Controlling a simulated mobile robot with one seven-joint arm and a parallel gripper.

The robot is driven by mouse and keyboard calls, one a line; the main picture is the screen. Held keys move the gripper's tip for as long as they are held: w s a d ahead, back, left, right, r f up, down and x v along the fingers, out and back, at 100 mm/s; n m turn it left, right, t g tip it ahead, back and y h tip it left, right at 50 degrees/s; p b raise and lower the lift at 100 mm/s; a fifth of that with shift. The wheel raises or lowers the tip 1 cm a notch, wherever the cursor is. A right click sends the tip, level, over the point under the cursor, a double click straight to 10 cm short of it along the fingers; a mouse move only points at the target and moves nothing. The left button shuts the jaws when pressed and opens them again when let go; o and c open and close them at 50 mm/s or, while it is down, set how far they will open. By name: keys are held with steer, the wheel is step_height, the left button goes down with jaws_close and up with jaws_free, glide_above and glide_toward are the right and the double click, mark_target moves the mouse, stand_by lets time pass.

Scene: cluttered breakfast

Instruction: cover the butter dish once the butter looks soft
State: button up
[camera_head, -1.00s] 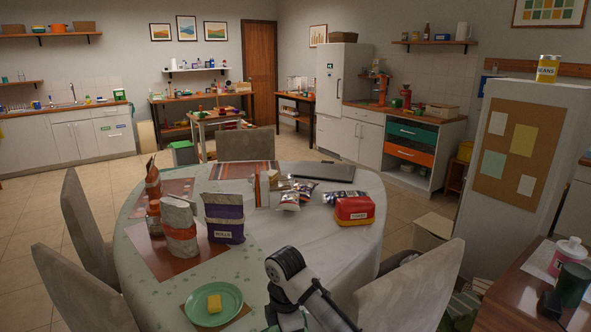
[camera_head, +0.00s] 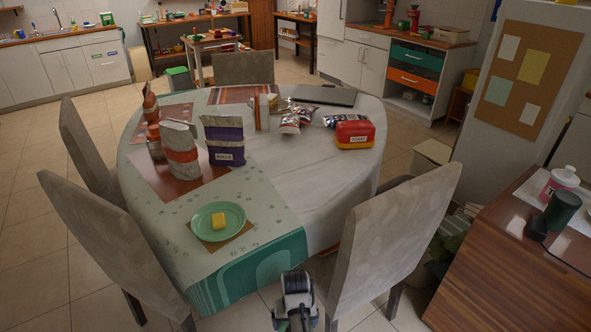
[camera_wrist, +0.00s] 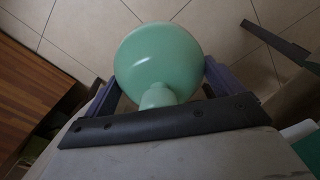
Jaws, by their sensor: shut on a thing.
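A yellow block of butter (camera_head: 231,217) sits on a green plate (camera_head: 203,223), uncovered, near the front edge of the round table. My gripper (camera_wrist: 160,88) is shut on a glossy pale green dome-shaped cover (camera_wrist: 158,58) with a narrower knob, which shows between the fingers in the wrist view. Floor tiles show beyond the cover. In the head view my arm is at the bottom edge, in front of the table and right of the plate; the gripper and cover are mostly cut off there. I cannot tell how soft the butter is.
A bag with a purple band (camera_head: 227,146), a bag with an orange band (camera_head: 181,158) and a red-and-yellow box (camera_head: 354,132) stand farther back. A grey chair (camera_head: 395,235) is close right of my arm. The table's middle is clear.

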steer(key=shift+s+f+m, duration=0.1)
steer(key=shift+f+m, duration=0.3)
steer(key=shift+f, duration=0.05)
steer(key=shift+f+b, duration=0.5)
steer(key=shift+f, duration=0.05)
steer(key=shift+r, duration=0.1)
stand_by(1.1)
